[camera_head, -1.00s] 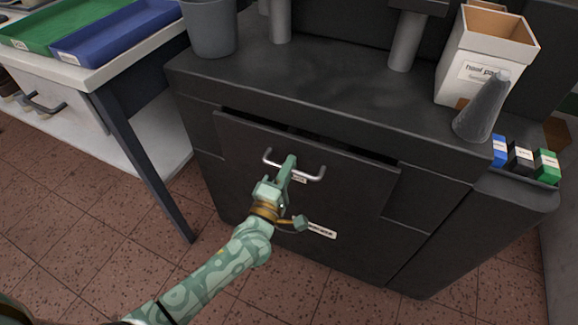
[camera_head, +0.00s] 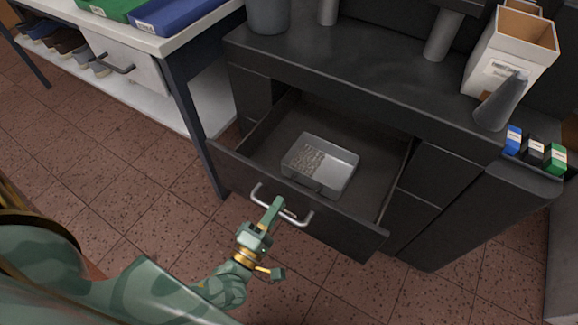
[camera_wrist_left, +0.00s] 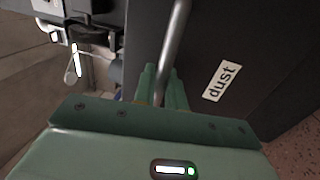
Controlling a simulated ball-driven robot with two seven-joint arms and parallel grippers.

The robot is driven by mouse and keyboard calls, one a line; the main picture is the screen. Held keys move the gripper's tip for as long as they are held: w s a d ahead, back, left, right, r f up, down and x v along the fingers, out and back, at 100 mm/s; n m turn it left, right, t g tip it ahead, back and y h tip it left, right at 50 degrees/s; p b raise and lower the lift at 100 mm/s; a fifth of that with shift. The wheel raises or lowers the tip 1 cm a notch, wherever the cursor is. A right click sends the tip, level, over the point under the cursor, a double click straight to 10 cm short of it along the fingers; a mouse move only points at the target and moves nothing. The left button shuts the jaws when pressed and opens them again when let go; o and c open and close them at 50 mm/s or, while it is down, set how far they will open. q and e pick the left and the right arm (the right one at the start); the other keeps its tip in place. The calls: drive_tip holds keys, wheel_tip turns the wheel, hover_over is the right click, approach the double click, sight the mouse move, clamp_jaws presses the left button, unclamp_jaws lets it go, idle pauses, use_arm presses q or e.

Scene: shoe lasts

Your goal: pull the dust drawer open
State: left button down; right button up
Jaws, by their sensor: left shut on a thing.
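The dust drawer (camera_head: 240,177) is pulled well out of the dark cabinet in the head view. Its inside shows, with a grey metal tray (camera_head: 338,172) holding some greyish bits. My left gripper (camera_head: 274,207) is shut on the silver bar handle (camera_head: 300,219) at the drawer's front. In the left wrist view, the green fingers (camera_wrist_left: 162,88) are around the handle bar (camera_wrist_left: 174,45), and a white "dust" label (camera_wrist_left: 222,80) is on the drawer front. My right gripper is not in view.
The dark cabinet top (camera_head: 350,60) carries a white box (camera_head: 510,60) and a grey cone (camera_head: 501,103). Small blue, black and green boxes sit at the right. A white table (camera_head: 165,45) stands at the left. The tiled floor before the drawer is clear.

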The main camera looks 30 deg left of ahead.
use_arm(q)
drive_tip(key=shift+s+a+p, duration=0.1)
drive_tip(key=shift+s+p, duration=0.3)
drive_tip(key=shift+s, duration=2.45)
drive_tip(key=shift+f, duration=0.1)
drive_tip(key=c, duration=1.5)
unclamp_jaws()
drive_tip(key=shift+c, duration=0.2)
drive_tip(key=s+f, duration=0.3)
drive_tip(key=s, duration=1.3)
drive_tip(key=shift+a+p, duration=0.3)
drive_tip(key=shift+p, duration=0.05)
